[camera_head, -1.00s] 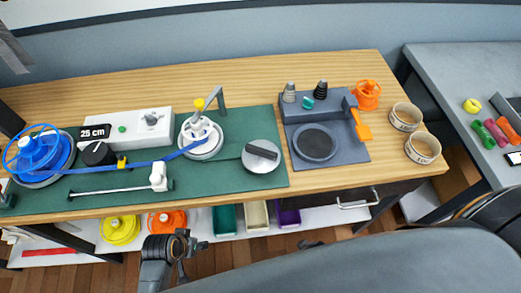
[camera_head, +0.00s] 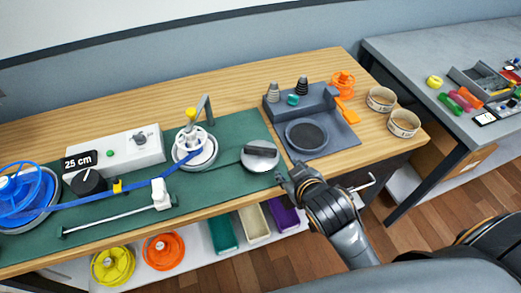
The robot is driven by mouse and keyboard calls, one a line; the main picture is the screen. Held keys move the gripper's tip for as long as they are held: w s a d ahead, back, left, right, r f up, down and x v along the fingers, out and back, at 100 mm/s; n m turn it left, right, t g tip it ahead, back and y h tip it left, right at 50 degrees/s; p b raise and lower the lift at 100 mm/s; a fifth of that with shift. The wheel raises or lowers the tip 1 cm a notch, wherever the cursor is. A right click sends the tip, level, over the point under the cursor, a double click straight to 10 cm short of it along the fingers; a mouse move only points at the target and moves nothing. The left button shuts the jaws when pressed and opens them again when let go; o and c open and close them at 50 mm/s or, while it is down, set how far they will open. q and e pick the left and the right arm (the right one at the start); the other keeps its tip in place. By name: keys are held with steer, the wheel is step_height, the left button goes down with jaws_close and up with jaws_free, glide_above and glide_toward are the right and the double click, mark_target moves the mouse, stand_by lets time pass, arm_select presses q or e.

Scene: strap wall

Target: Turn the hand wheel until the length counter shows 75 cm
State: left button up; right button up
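The length counter (camera_head: 80,161) is a small black display at the left of a white box and reads 25 cm. A white wheel (camera_head: 193,146) with a yellow knob (camera_head: 191,113) stands on the green mat, with a blue strap (camera_head: 140,186) running from it to the blue reel (camera_head: 22,195) at the left edge. A grey disc (camera_head: 261,163) with a dark bar grip lies right of the white wheel. My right gripper (camera_head: 291,175) is at the bench's front edge, just right of and below the grey disc, apart from it, open and empty. My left gripper is out of view.
A dark grey station (camera_head: 331,135) with a round recess stands right of the mat, with two bowls (camera_head: 403,123) beyond it. A bracket (camera_head: 205,108) rises behind the white wheel. Yellow (camera_head: 113,267) and orange (camera_head: 163,251) reels sit on the shelf below. A grey side table (camera_head: 415,65) stands right.

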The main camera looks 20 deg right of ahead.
steer(key=w+a+r+n+t+y, duration=0.2)
steer(key=w+a+r+n+t, duration=0.15)
steer(key=r, duration=0.35)
steer(key=w+a+r+n+t+y, duration=0.1)
steer(key=w+a+r+n+t, duration=0.2)
steer(key=r, duration=0.4)
steer(key=w+a+r+n+t+y, duration=0.1)
steer(key=w+a+r+t+y, duration=0.15)
steer(key=w+r, duration=0.3)
steer(key=s+a+r+n+y, duration=0.2)
steer(key=a+r+n+y, duration=0.6)
steer(key=r+n+y, duration=0.15)
steer(key=s+a+n+g+y, duration=0.7)
steer(key=a+n+g+y, duration=0.15)
steer(key=n+g, duration=0.8)
steer(key=n+g+h, duration=0.3)
steer(key=n+h, duration=0.8)
steer(key=h, duration=1.2)
glide_above(260, 148)
step_height(260, 148, down, 17)
step_height(260, 148, down, 12)
steer(key=p, duration=0.3)
steer(key=shift+f+p, duration=0.15)
steer(key=shift+p, duration=0.2)
